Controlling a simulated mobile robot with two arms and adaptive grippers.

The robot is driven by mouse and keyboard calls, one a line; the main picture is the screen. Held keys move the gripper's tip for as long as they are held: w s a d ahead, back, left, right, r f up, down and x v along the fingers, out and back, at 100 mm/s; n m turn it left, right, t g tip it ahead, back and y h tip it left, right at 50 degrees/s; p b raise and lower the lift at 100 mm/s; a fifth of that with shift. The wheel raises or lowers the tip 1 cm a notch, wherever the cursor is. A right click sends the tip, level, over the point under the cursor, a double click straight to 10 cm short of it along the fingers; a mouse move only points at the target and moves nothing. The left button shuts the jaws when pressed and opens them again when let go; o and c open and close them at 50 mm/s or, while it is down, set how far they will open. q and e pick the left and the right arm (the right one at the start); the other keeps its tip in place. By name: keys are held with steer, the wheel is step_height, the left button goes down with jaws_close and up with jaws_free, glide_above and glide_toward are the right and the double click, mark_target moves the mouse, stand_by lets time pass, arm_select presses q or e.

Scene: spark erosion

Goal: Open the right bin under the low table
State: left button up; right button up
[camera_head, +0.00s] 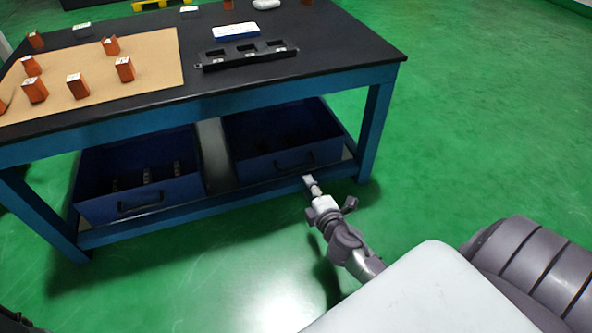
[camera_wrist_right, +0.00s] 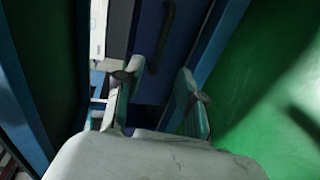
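The right bin (camera_head: 258,172) is a dark blue open-topped box on the low shelf under the table (camera_head: 300,82). Its dark bar handle (camera_head: 295,163) is on the front wall. My right gripper (camera_head: 311,184) is just in front of this bin, near the right end of the handle. In the right wrist view my right gripper (camera_wrist_right: 158,82) has its two fingers spread apart with nothing held between them. The handle (camera_wrist_right: 166,38) shows ahead of the fingers, and I see no clear contact with it. My left gripper is not in view.
A second blue bin (camera_head: 105,208) with dark items inside stands left on the shelf. The table's right front leg (camera_head: 374,130) is close to my right arm. Orange blocks, a cardboard sheet (camera_head: 150,62) and a black tray (camera_head: 250,57) are on top. The green floor at right is clear.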

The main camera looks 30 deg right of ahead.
mark_target(296, 167)
steer(key=shift+b+x, duration=1.45)
steer(key=shift+x, duration=4.35)
jaws_close()
